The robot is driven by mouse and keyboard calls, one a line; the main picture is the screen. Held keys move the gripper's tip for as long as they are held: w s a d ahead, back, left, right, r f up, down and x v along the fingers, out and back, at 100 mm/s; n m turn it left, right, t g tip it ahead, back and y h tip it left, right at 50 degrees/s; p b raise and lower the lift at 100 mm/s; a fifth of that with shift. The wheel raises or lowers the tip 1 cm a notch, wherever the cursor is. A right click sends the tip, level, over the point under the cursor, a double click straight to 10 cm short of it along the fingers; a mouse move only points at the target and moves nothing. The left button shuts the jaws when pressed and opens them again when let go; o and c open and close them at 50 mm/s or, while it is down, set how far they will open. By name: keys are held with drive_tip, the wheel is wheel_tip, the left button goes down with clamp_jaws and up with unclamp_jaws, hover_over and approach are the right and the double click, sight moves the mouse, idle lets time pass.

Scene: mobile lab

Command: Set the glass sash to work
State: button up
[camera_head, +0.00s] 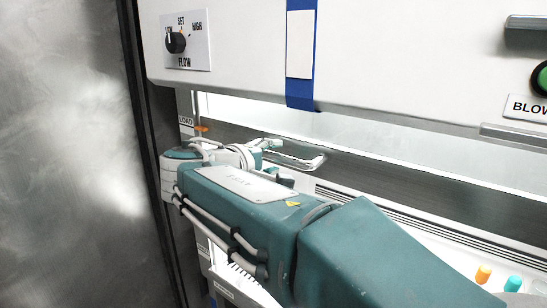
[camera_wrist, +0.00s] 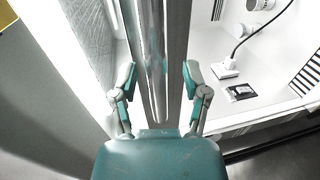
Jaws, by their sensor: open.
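The glass sash (camera_head: 420,150) is a pale pane below the cabinet's white front panel, with a grey rail (camera_head: 450,188) along its lower edge. A "LOAD" label (camera_head: 186,121) and an orange marker (camera_head: 202,128) are at the left side frame. My gripper (camera_head: 292,150) is at the left part of the rail, and my arm hides part of the opening below. In the wrist view my open gripper (camera_wrist: 158,82) has one finger on each side of a long grey bar (camera_wrist: 157,40), which looks like the sash rail. Gaps show beside the fingers; contact is not clear.
A flow knob (camera_head: 176,41) and a strip of blue tape (camera_head: 302,93) are on the front panel. A green blower button (camera_head: 541,78) is at the right. Orange-capped (camera_head: 483,274) and teal-capped (camera_head: 514,283) tubes stand inside. A cable (camera_wrist: 250,38) runs to a socket there.

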drive_tip(key=shift+w+d, duration=0.15)
drive_tip(key=shift+d, duration=0.3)
drive_tip(key=shift+a, duration=0.1)
clamp_jaws()
wheel_tip(320, 180, down, 25)
drive_tip(key=shift+f, duration=0.1)
unclamp_jaws()
drive_tip(key=shift+a, duration=0.1)
drive_tip(key=v, duration=1.2)
drive_tip(key=shift+f, duration=0.1)
